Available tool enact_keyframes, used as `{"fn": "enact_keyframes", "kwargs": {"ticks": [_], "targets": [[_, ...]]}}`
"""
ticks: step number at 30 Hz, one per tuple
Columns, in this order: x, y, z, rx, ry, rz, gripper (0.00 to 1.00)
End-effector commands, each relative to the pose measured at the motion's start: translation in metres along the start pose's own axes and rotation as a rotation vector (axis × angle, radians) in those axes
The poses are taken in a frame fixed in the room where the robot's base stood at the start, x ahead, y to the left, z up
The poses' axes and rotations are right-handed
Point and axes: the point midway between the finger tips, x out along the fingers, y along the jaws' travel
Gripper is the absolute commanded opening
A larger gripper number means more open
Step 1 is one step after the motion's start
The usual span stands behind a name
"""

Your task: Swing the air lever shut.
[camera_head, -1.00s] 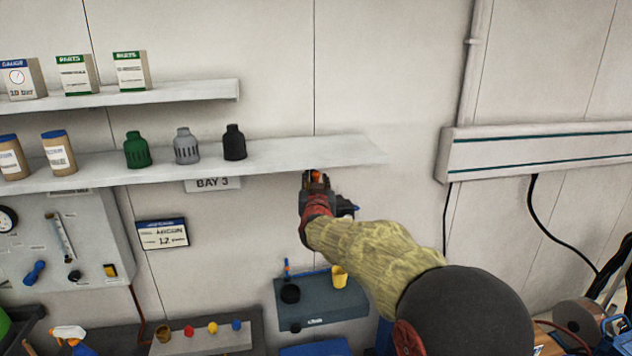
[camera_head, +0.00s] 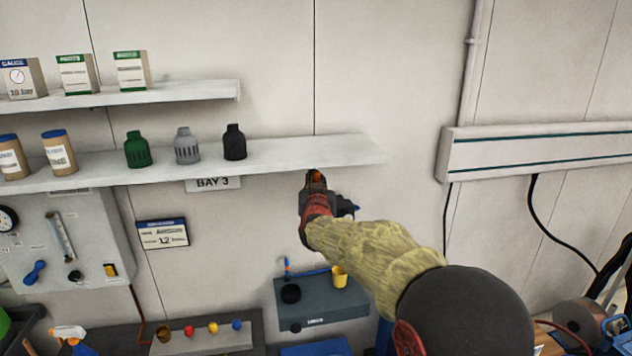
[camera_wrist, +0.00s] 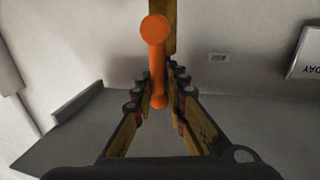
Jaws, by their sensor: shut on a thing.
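An orange lever (camera_wrist: 155,62) with a rounded knob end stands out in the middle of the wrist view, in front of a yellow-brown upright bar (camera_wrist: 162,12). I take it to be the air lever. My gripper (camera_wrist: 158,97) is shut on the lever's lower part, with a finger on each side. In the head view, my gripper (camera_head: 316,182) is just under the right part of the long shelf, and only a speck of the orange lever (camera_head: 316,174) shows. My arm and gripper hide the rest of the lever and its mount there.
The long shelf (camera_head: 300,152) holds green, grey and black bottles left of my gripper. A BAY 3 label (camera_head: 212,183) hangs below it. A grey-blue box (camera_head: 325,303) is below my forearm. A wall duct (camera_head: 540,150) is at the right. The wall between is clear.

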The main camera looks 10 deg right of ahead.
Motion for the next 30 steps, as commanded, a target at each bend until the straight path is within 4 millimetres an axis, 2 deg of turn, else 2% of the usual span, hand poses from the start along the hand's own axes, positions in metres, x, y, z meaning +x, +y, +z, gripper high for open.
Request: {"fn": "enact_keyframes", "kwargs": {"ticks": [20,30], "targets": [[0.000,-0.002,0.001,-0.045,0.007,0.001,0.00],[-0.002,-0.010,0.003,-0.150,0.026,0.000,0.00]]}}
